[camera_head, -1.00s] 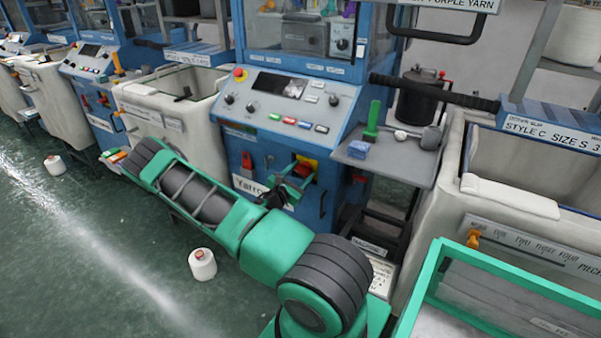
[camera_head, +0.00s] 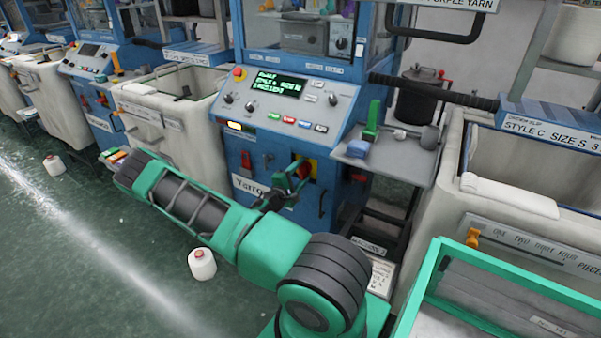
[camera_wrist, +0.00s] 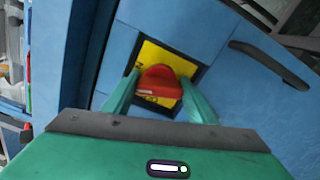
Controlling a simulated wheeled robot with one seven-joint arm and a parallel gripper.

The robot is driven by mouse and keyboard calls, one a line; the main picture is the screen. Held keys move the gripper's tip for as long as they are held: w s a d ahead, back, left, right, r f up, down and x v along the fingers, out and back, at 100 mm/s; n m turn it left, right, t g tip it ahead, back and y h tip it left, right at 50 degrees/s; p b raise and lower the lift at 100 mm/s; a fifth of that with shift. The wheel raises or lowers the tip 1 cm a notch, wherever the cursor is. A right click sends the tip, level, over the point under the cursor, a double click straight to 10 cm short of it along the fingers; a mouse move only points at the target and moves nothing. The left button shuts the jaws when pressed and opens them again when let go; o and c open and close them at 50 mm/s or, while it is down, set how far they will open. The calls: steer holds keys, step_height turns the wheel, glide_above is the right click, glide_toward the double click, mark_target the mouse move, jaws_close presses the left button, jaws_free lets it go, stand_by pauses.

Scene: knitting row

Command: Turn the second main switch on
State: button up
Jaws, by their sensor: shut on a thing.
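The main switch (camera_wrist: 160,82) on the nearest machine is a red rotary knob on a yellow plate (camera_wrist: 150,54) set in the blue front panel. In the wrist view my gripper (camera_wrist: 160,92) has its two green fingers on either side of the red knob, shut on it. In the head view my gripper (camera_head: 290,180) reaches the yellow plate (camera_head: 312,169) on the machine's lower front, and hides most of the knob. The machine's display (camera_head: 279,85) is lit with green text, and a small yellow-white lamp (camera_head: 235,126) glows below the panel's left side.
A red handle (camera_head: 246,160) sits left of the switch. A tray (camera_head: 385,152) with a green tool juts out to the right. Cream bins (camera_head: 170,115) stand between machines. A yarn cone (camera_head: 202,263) stands on the floor beside my arm.

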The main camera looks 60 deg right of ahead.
steer(key=shift+w+f+m, duration=0.1)
steer(key=shift+w+m, duration=0.05)
steer(key=shift+m, duration=1.45)
steer(key=o, duration=0.8)
steer(key=shift+f, duration=0.1)
steer(key=a, duration=0.7)
steer(key=s+a, duration=0.1)
steer(key=a, duration=0.3)
steer(key=shift+d, duration=0.1)
